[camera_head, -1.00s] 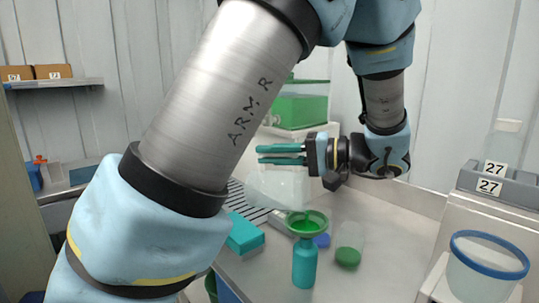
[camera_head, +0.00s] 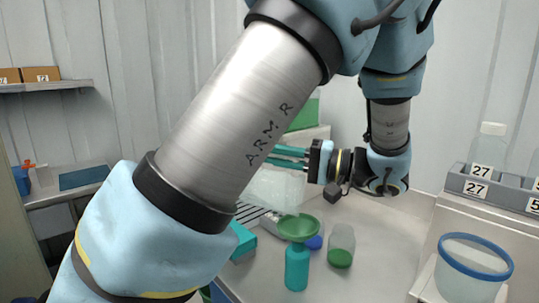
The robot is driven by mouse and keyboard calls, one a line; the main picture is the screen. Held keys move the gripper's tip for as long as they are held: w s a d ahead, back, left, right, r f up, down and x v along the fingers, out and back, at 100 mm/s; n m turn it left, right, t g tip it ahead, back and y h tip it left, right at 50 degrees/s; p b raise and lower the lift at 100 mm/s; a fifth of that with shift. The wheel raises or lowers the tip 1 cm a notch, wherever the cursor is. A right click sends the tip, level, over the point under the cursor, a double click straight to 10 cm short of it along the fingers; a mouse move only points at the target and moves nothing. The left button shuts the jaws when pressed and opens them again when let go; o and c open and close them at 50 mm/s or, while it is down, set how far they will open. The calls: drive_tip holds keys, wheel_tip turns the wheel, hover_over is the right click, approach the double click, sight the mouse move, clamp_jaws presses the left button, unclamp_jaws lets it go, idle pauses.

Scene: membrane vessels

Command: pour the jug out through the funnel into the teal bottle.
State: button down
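The teal bottle (camera_head: 297,269) stands upright on the bench. The green funnel (camera_head: 298,228) sits in its mouth. The jug (camera_head: 272,189), pale and translucent, is just above and left of the funnel and looks tilted; its left part is hidden behind my forearm. I see no clear stream of liquid, and the level in the bottle is not visible. My gripper (camera_head: 288,158), with teal fingers pointing left, is at the jug's upper edge and appears shut on it, though the grip itself is partly hidden.
A clear jar (camera_head: 341,246) with green liquid stands right of the bottle, and a blue cap (camera_head: 314,242) lies between them. A teal box (camera_head: 243,240) is at left. A blue-rimmed tub (camera_head: 474,268) and a grey rack (camera_head: 478,187) stand at right.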

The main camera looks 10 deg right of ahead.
drive_tip(key=shift+d, duration=0.1)
drive_tip(key=shift+s+d+r+t+y+p, duration=0.2)
drive_tip(key=shift+s+d+r+t+y, duration=0.05)
drive_tip(key=shift+d+y, duration=0.15)
drive_tip(key=shift+s+d+r+t+y+p, duration=0.2)
drive_tip(key=shift+s+d+t+y, duration=0.1)
drive_tip(key=shift+d, duration=0.2)
idle(0.4)
drive_tip(key=shift+s+d+r+t+y+p, duration=0.15)
drive_tip(key=shift+s+d+t+y, duration=0.15)
drive_tip(key=shift+d+y, duration=0.2)
drive_tip(key=shift+s+d+r+t+y+p, duration=0.1)
drive_tip(key=shift+s+d+t+y+p, duration=0.05)
drive_tip(key=shift+s+d+y, duration=0.3)
drive_tip(key=shift+w+d, duration=0.1)
idle(1.5)
